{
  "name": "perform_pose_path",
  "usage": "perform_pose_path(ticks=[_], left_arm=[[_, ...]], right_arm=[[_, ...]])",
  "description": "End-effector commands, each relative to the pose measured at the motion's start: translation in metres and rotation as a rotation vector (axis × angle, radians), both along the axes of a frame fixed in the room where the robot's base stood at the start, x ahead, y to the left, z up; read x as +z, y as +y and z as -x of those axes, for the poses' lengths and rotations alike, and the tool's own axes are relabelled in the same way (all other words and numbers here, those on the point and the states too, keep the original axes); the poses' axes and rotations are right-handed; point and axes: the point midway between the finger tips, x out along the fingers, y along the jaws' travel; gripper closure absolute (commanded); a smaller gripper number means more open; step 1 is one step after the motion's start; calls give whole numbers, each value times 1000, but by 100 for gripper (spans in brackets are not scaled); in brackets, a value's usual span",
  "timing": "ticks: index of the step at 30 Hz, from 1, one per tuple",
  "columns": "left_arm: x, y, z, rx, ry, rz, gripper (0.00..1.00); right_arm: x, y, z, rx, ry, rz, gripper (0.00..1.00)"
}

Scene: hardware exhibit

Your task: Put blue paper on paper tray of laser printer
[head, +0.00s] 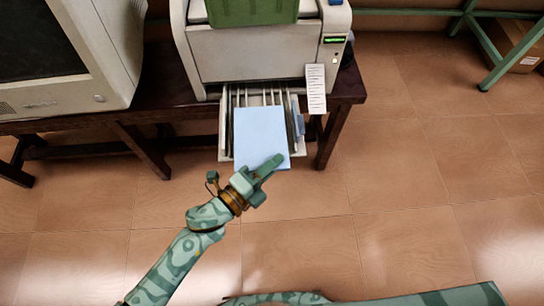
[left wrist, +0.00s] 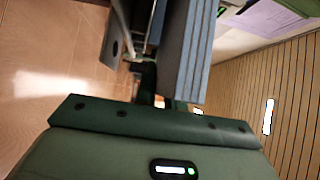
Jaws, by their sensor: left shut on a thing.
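The blue paper (head: 261,132) is a light blue stack lying over the open paper tray (head: 226,122) of the laser printer (head: 255,52). My left gripper (head: 266,168) is shut on the near edge of the blue paper. In the left wrist view the stack (left wrist: 185,50) shows as layered blue-grey sheets beside the gripper's dark fingers (left wrist: 160,95). The tray is pulled out below the printer's front, with its slotted bottom showing around the paper. I cannot tell whether the paper rests on the tray bottom or is just above it. My right gripper is not in view.
The printer stands on a dark wooden table (head: 345,88). A monitor (head: 65,55) is at its left. A white label (head: 315,88) hangs at the printer's right corner. A green metal frame (head: 510,60) and a cardboard box (head: 515,42) are at the upper right. The tiled floor in front is clear.

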Motion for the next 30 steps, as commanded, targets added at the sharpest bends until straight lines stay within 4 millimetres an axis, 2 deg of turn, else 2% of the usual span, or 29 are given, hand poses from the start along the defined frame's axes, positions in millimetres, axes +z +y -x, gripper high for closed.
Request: perform_pose_path(ticks=[3, 9, 30], left_arm=[[-6, 0, 0, 0, 1, 1, 100], [-7, 0, 0, 1, -2, 1, 100], [-15, 0, 0, 1, 0, 1, 100]], right_arm=[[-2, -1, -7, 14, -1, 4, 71], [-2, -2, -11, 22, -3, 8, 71], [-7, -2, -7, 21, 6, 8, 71]])
